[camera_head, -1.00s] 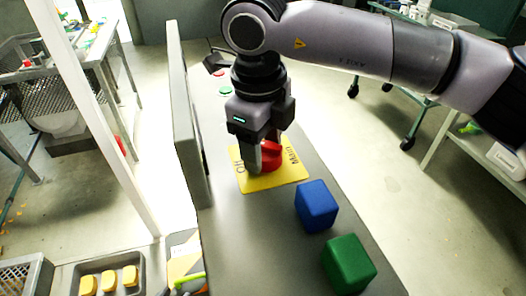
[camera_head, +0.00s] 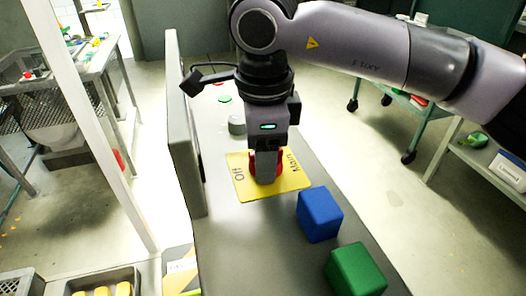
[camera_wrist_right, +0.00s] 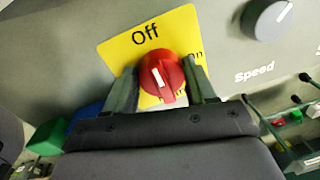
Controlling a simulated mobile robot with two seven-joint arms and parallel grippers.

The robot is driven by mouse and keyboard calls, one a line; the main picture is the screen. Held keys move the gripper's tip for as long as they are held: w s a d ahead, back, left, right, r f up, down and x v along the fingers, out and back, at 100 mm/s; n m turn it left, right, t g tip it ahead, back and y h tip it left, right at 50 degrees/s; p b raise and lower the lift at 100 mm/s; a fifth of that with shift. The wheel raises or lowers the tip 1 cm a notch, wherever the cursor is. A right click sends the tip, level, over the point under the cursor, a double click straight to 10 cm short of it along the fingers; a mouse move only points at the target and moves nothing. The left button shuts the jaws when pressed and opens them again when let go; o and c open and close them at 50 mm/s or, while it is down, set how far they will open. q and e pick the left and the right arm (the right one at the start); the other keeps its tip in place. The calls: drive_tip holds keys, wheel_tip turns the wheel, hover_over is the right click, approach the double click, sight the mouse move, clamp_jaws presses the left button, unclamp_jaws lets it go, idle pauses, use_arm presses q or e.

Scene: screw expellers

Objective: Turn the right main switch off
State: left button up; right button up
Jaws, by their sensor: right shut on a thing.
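The red main switch knob (camera_head: 280,164) sits on a yellow plate (camera_head: 248,190) marked "Off" at its left and "Main" at its right, on the grey machine top. My right gripper (camera_head: 267,178) comes down from above with its fingers around the knob, hiding much of it in the head view. In the right wrist view the red knob (camera_wrist_right: 162,68) is between the two fingers of the right gripper (camera_wrist_right: 162,84), shut on it. My left gripper is not in view.
A blue block (camera_head: 320,215) and a green block (camera_head: 355,268) stand on the machine top, nearer than the plate. A grey Speed knob (camera_wrist_right: 267,18) is beside the plate. A grey upright panel (camera_head: 184,140) borders the machine's left side.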

idle(0.4)
drive_tip(key=o, duration=1)
drive_tip(key=shift+o, duration=0.2)
drive_tip(key=r, duration=0.7)
drive_tip(key=shift+s+r, duration=0.1)
drive_tip(key=shift+s, duration=0.2)
